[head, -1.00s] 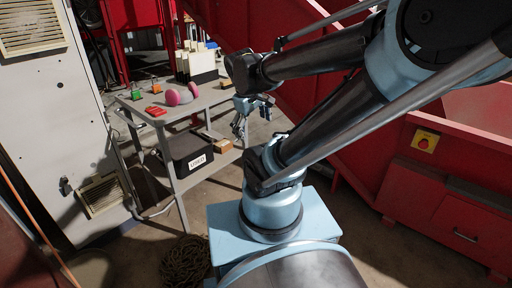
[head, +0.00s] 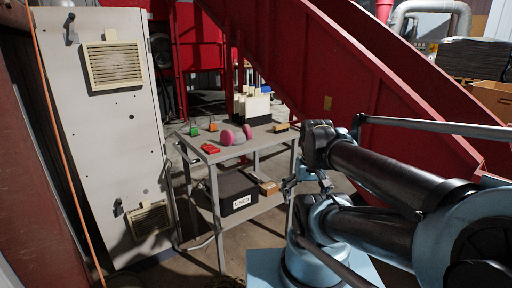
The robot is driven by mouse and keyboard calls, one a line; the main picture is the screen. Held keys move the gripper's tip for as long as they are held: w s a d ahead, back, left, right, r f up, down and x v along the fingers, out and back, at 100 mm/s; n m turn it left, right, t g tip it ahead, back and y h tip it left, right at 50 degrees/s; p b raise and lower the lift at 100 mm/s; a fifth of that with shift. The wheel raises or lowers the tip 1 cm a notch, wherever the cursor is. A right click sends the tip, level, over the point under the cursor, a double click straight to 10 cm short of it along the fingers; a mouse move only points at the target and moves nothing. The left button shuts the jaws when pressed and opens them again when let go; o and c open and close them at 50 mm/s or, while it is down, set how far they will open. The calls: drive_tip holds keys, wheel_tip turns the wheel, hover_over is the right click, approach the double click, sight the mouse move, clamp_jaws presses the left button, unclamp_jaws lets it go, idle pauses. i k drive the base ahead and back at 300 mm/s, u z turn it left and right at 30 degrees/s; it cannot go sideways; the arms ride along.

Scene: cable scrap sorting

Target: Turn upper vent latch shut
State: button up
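A tall light grey cabinet (head: 130,140) stands at the left. Its upper vent (head: 115,65) is a beige louvred panel near the top. The upper vent latch (head: 70,29) is a small dark handle left of that vent; it looks roughly upright, slightly tilted, but its exact setting is too small to tell. My gripper (head: 306,184) is far to the right of the cabinet, beside the grey cart, touching nothing that I can see. Its fingers look spread apart and empty, though they are small in view.
A lower vent (head: 150,221) with its own latch (head: 117,207) sits low on the cabinet. A grey cart (head: 205,158) with padlocks, pink earmuffs and a black box (head: 238,194) stands between cabinet and gripper. An orange cable (head: 62,150) hangs at the left. A red chute (head: 350,80) rises behind.

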sight(72, 16)
drive_tip(key=u, duration=0.4)
drive_tip(key=i, duration=0.25)
drive_tip(key=u, duration=0.8)
